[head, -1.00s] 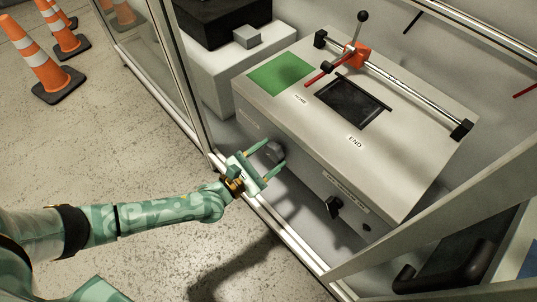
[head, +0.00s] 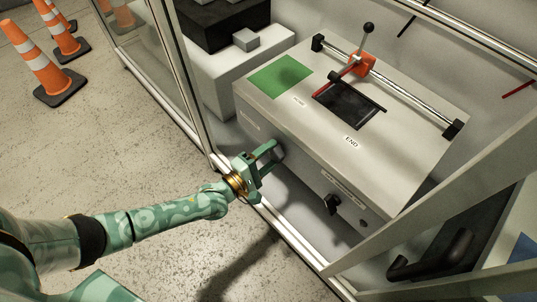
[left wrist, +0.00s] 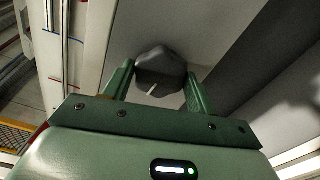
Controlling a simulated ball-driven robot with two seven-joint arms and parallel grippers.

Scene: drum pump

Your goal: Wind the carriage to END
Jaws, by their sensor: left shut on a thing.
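The carriage (head: 361,64) is an orange-red block with a black-knobbed lever. It sits on the silver rail (head: 410,98) on the grey box (head: 250,100), nearer the rail's left end. Its red pointer lies by the dark window (head: 349,104), between the green HOME patch (head: 280,76) and the END label (head: 351,141). My left gripper (head: 273,158) is at the box's front face, shut on a dark faceted knob. The gripper hides most of the knob in the head view. In the left wrist view the knob (left wrist: 160,68) sits between both fingers. My right gripper is not in view.
A metal frame post (head: 196,95) and bottom rail (head: 290,240) border the box beside my left arm. A small black knob (head: 332,204) is on the front face. Orange cones (head: 38,65) stand on open floor at left. A black-topped white unit stands behind.

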